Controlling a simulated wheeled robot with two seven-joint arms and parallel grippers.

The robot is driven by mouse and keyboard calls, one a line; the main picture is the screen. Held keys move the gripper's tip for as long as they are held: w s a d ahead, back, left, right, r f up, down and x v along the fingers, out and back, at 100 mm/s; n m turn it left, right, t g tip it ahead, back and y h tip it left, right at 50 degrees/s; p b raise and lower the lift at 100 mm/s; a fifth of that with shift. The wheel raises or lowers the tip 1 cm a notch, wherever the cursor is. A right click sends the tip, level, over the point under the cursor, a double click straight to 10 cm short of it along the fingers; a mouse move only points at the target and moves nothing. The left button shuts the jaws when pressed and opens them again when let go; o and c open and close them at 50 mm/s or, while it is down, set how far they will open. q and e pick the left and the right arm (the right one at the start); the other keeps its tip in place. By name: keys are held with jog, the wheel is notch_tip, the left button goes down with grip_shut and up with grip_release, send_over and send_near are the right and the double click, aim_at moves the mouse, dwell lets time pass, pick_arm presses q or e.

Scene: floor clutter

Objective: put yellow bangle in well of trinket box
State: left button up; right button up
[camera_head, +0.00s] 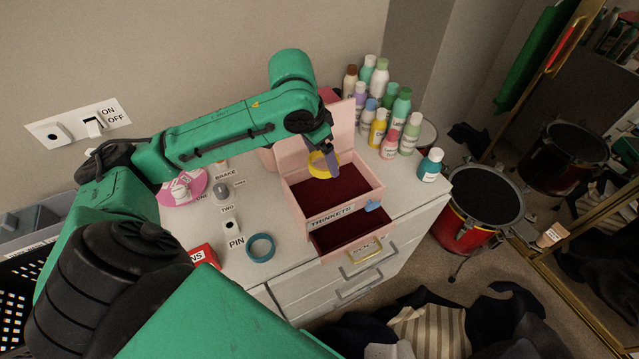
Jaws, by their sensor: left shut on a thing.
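The pink trinket box (290,196) stands on the white dresser with its lid up. Its upper well is lined in dark red, and its lower drawer (352,232) is pulled out. My left gripper (331,166) is shut on the yellow bangle (317,167) and holds it over the back part of the well. I cannot tell whether the bangle touches the lining. My right gripper is not in view.
Several bottles (379,128) crowd the dresser's back right, and a teal bottle (430,165) stands nearer the edge. A teal ring (260,247) lies left of the box. A red drum (476,215) and dark clothes (440,325) are on the floor.

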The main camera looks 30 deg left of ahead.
aim_at(311, 169)
pick_arm(q)
notch_tip(311, 169, down, 11)
jog(key=shift+s+a, duration=0.1)
jog(key=shift+s, duration=0.05)
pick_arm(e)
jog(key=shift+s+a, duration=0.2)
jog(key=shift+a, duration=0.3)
pick_arm(q)
jog(key=shift+a+f, duration=0.1)
jog(key=shift+f, duration=0.05)
jog(key=o, duration=1.1)
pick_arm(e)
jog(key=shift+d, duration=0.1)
pick_arm(q)
jog(key=v, duration=1.2)
jog(key=shift+s, duration=0.1)
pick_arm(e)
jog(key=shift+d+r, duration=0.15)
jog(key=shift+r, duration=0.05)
